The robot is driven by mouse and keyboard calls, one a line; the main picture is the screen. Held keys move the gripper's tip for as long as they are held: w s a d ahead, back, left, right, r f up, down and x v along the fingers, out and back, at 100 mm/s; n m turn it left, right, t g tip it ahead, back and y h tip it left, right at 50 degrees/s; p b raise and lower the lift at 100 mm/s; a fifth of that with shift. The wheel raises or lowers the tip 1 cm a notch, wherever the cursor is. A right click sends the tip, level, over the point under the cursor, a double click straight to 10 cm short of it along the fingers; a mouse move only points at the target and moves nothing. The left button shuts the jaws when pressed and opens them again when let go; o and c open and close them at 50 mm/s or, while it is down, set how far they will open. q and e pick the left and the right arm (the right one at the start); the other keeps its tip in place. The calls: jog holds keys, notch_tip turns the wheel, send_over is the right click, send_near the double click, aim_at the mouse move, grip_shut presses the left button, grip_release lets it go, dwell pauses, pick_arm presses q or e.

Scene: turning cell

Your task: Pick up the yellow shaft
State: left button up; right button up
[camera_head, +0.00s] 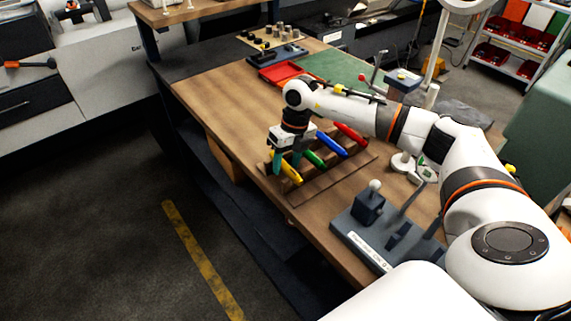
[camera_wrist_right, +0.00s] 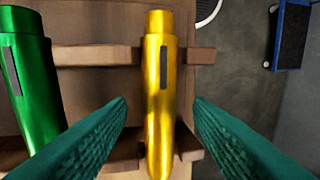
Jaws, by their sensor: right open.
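The yellow shaft (camera_head: 291,174) lies in a wooden rack (camera_head: 337,176) on the bench, at the rack's left end in the head view. In the right wrist view the yellow shaft (camera_wrist_right: 159,75) runs lengthwise between the two teal fingers. My right gripper (camera_head: 285,163) points down at the yellow shaft. In the right wrist view the gripper (camera_wrist_right: 160,103) is open, with a visible gap on each side of the shaft. Whether the fingertips have reached the shaft's height is hard to tell. My left gripper is not in view.
A green shaft (camera_head: 314,158), a blue shaft (camera_head: 331,144) and a red shaft (camera_head: 350,133) lie in the same rack. The green shaft (camera_wrist_right: 28,75) is nearest the fingers. A grey fixture (camera_head: 362,232) stands at the front right; a red tray (camera_head: 283,73) lies behind.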

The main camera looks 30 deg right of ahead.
jog(key=c, duration=0.9)
grip_shut()
jog(key=shift+r, duration=0.15)
